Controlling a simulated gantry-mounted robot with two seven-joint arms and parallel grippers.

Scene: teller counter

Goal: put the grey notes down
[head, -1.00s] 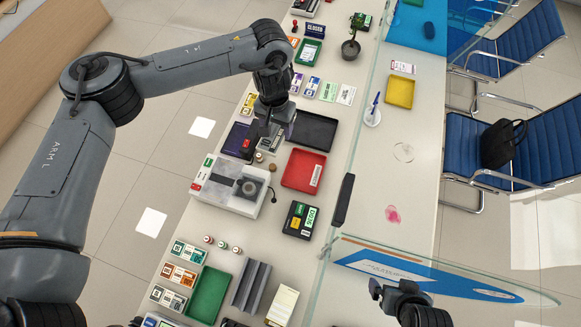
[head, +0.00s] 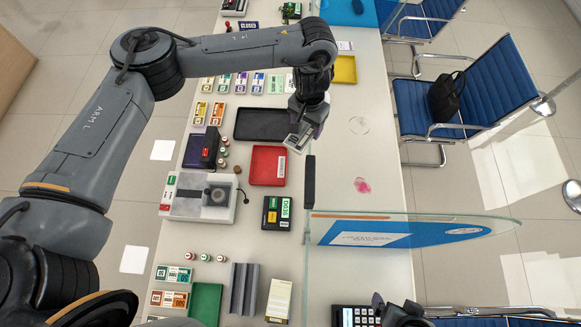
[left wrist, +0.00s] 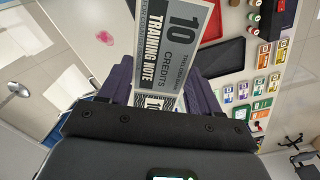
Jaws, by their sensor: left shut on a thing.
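The grey notes (head: 297,141), printed "10 credits training note", are held in my left gripper (head: 305,130). In the left wrist view the notes (left wrist: 172,45) stick out between the two purple-grey fingers. In the head view the gripper is just right of the black tray (head: 240,124), near its right end and above the upper right of the red tray (head: 257,178). I cannot tell the exact height of the notes above the counter. My right gripper (head: 395,309) shows only in part at the bottom edge; its jaws are unclear.
A glass screen (head: 440,228) with a dark post (head: 309,182) stands close on the right. A white machine (head: 186,207) is at left. Other coloured note stacks (head: 241,82) line the back, near a yellow tray (head: 345,70). A green tray (head: 207,300) is in front.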

